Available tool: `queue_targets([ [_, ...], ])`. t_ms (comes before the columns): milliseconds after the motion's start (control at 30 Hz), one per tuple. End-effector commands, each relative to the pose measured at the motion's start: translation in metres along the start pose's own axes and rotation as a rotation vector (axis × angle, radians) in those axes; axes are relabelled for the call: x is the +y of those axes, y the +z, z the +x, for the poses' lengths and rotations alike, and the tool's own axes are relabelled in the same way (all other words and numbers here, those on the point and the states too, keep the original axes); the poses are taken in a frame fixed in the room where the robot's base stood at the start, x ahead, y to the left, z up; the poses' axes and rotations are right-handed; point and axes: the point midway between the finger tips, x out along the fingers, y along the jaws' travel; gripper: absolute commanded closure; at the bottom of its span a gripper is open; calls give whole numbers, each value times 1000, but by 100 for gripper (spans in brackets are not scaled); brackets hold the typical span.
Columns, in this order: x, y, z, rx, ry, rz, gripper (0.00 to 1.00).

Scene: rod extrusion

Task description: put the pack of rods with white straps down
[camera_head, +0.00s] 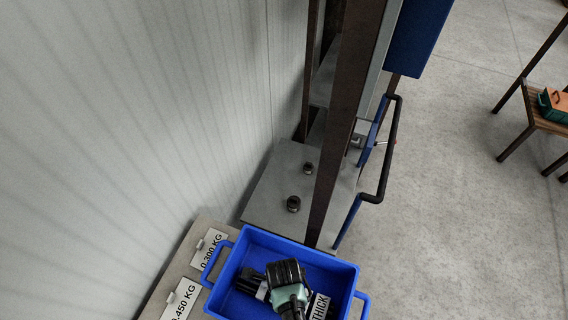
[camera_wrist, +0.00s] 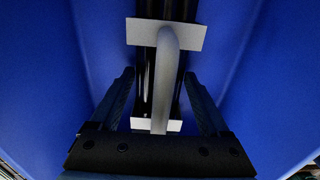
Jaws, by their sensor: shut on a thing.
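My gripper (camera_wrist: 159,78) points down into a blue bin (camera_head: 345,271) in the head view. In the wrist view its two fingers stand on either side of a pack of dark rods (camera_wrist: 150,85), shut on it. A white strap or plate (camera_wrist: 145,32) crosses the pack beyond the fingertips, and another white piece (camera_wrist: 172,125) shows nearer the palm. A grey rounded bar or handle (camera_wrist: 163,75) runs along the pack's middle. In the head view my wrist hides most of the pack and the fingers. I cannot tell whether the pack touches the bin floor.
A label reading THICK (camera_head: 319,306) shows in the bin. Weight labels (camera_head: 209,249) lie on the grey surface at left, beside the wall. A machine plate (camera_head: 265,200) with two black knobs and a dark post (camera_head: 343,120) stand behind the bin.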

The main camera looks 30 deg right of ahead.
Motion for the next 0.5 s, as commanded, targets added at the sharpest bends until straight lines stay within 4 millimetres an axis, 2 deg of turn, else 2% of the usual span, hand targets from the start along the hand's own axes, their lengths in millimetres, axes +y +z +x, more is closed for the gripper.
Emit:
queue_targets([
  [267,-1,1,2,-2,-2,0,100],
  [300,0,0,2,0,0,0,15],
  [400,0,0,2,0,0,0,0],
  [500,0,0,2,0,0,0,0],
])
